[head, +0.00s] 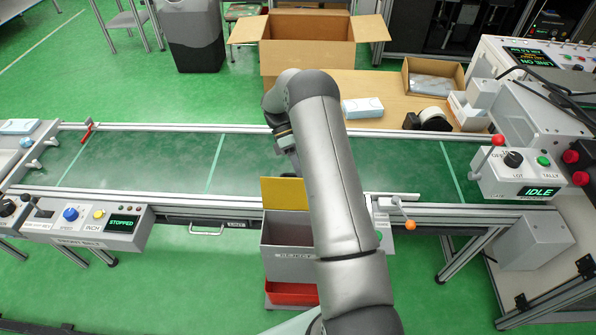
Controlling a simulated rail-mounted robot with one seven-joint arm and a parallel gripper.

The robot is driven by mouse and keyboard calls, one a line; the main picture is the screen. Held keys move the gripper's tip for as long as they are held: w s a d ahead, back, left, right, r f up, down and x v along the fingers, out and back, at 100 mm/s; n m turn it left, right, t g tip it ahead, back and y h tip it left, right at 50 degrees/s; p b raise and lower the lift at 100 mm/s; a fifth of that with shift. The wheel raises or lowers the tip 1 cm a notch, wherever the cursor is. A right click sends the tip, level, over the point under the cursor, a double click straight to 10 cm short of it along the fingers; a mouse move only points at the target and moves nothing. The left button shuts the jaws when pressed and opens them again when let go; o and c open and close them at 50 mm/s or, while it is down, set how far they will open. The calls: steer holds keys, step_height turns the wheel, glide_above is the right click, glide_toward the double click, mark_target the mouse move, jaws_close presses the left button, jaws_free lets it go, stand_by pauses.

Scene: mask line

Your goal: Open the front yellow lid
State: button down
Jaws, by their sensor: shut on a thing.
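The yellow lid (284,193) stands raised at the back edge of the grey reject box (285,254) in front of the conveyor. The box's dark inside shows below the lid. My gripper (295,163) is partly in view just above the lid's upper right part and is shut on it. My arm hides the fingertips and the lid's right side. It also covers the right part of the box.
A red bin (290,293) sits under the box. A lever with an orange knob (410,225) stands to the right. Control boxes reading STOPPED (124,222) and IDLE (537,191) flank the belt (150,165). The belt's left part is clear.

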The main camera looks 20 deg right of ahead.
steer(key=shift+w+d+f, duration=0.15)
steer(key=shift+d+f, duration=0.1)
steer(key=shift+f, duration=0.35)
steer(key=c, duration=1.6)
jaws_free()
steer(key=shift+w, duration=0.1)
steer(key=shift+o, duration=0.6)
steer(key=shift+w+d+f, duration=0.1)
steer(key=shift+w+f, duration=0.05)
steer(key=shift+r, duration=0.3)
steer(key=p+v, duration=0.2)
steer(key=v, duration=1)
steer(key=shift+r, duration=0.15)
